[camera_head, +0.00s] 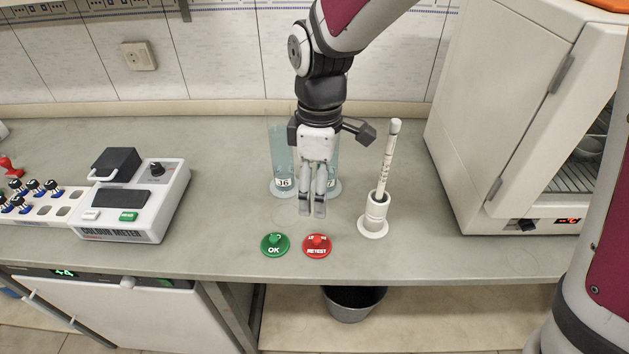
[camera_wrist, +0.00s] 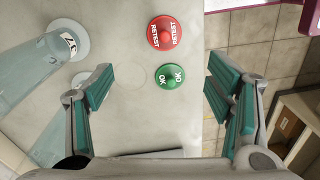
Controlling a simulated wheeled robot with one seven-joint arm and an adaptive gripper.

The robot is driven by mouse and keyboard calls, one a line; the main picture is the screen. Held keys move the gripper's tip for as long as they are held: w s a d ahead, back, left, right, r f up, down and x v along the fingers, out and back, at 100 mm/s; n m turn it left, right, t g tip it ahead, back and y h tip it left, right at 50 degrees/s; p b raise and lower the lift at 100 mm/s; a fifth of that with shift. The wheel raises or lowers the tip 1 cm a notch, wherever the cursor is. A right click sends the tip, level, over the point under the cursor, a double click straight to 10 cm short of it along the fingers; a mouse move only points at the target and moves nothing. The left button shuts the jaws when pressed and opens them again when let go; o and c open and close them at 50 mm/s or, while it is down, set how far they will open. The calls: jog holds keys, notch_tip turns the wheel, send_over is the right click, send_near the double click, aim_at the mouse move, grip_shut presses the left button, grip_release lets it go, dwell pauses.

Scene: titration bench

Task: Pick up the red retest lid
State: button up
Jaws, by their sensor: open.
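The red retest lid (camera_head: 317,247) lies flat near the front edge of the bench, a round disc with a knob and white RETEST lettering. It also shows in the wrist view (camera_wrist: 166,33), at the top middle, beyond the gap between my fingers. The green OK lid (camera_head: 275,245) lies just left of it, apart from it; in the wrist view the green lid (camera_wrist: 170,76) is between my fingers in the picture. My gripper (camera_head: 312,211) is above the bench, a little behind and above the red lid. In the wrist view my gripper (camera_wrist: 155,88) is open and empty.
Two glass cylinders (camera_head: 280,150) stand behind my gripper, the right one partly hidden. A white holder (camera_head: 375,213) with an upright probe (camera_head: 387,160) stands to the right. A colour meter (camera_head: 133,200) is at left, an oven (camera_head: 510,110) at right. A bin (camera_head: 352,305) is below the bench edge.

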send_over(318, 238)
jog(key=f, duration=0.5)
jog(key=w+f, duration=0.1)
jog(key=f, duration=0.2)
jog(key=shift+a+f, duration=0.1)
jog(key=shift+f, duration=0.1)
jog(key=shift+s+f, duration=0.25)
jog(key=shift+f, duration=1.1)
jog(key=shift+s+f, duration=0.25)
jog(key=shift+f, duration=1.05)
jog(key=c, duration=1)
